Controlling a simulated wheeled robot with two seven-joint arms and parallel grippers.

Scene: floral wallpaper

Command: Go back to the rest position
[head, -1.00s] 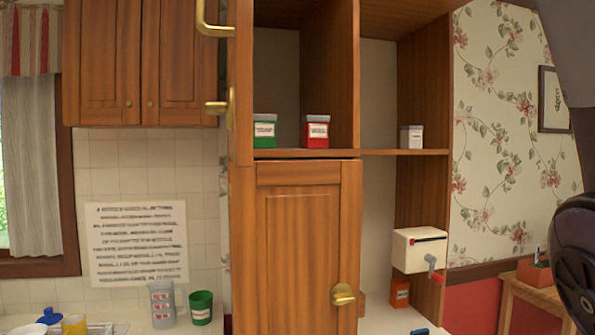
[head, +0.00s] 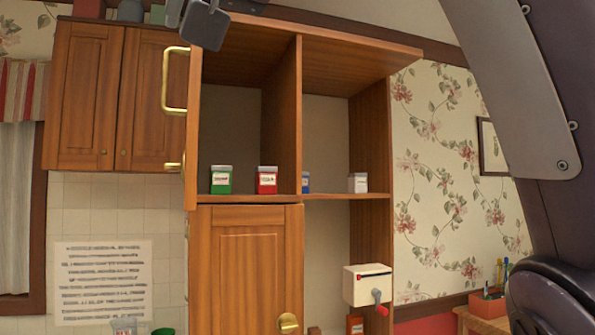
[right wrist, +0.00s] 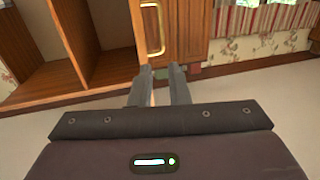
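My right gripper (right wrist: 159,72) shows in the right wrist view with its two fingers apart and nothing between them. In the head view, a dark grey part at the top, which looks like my right gripper (head: 178,10), is above the brass handle (head: 165,80) of the open upper cabinet door. The handle also shows beyond the fingertips in the right wrist view (right wrist: 160,28); the fingers appear clear of it. My right arm (head: 535,90) fills the right side of the head view. My left gripper is not in view.
The open cabinet's shelf (head: 250,198) holds a green box (head: 221,181), a red box (head: 267,181), a partly hidden blue box (head: 306,183) and a white box (head: 357,183). A crank grinder (head: 366,285) hangs below. Closed cabinets (head: 85,95) are at left.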

